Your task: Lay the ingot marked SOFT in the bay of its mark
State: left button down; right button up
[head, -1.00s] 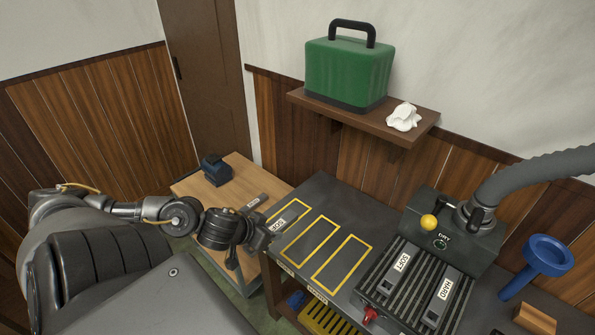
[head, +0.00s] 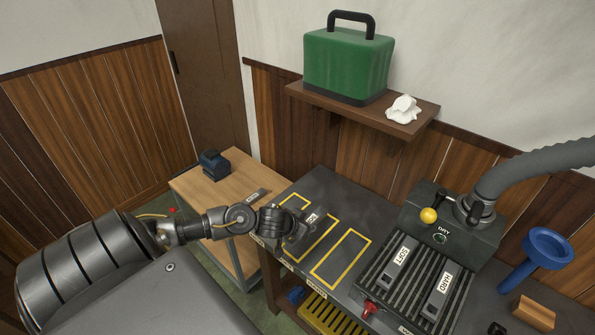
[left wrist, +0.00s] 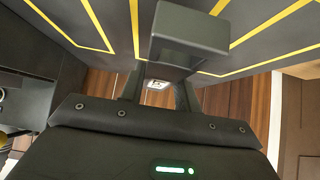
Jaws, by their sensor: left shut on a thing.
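My left gripper (head: 297,234) is shut on a dark grey ingot (head: 312,217) with a small white label, whose word I cannot read surely. It holds the ingot over the dark bench top, at the middle yellow-outlined bay (head: 308,257). I cannot tell whether it touches the bench. The held ingot (left wrist: 190,38) also shows in the left wrist view as a grey block, with yellow lines beyond it. The left bay (head: 291,197) is partly hidden by my arm; the right bay (head: 341,257) is empty. My right gripper is not in view.
A ribbed rack right of the bays carries a labelled ingot (head: 398,262) and another marked HARD (head: 440,290). Behind stands the machine (head: 455,238) with a yellow knob and hose. A blue funnel (head: 548,248) is at the right. A wooden table (head: 215,185) adjoins the bench.

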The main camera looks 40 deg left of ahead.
pick_arm(q)
jog(key=shift+w, duration=0.3)
jog(key=shift+w+d+f, duration=0.1)
jog(key=shift+w+f, duration=0.15)
jog(key=shift+f, duration=0.1)
jog(key=shift+f+b, duration=0.35)
jog(key=shift+f, duration=1.1)
jog(key=shift+f, duration=0.15)
jog(key=c, duration=1.4)
grip_release()
jog(key=shift+s+f, duration=0.15)
jog(key=o, duration=0.4)
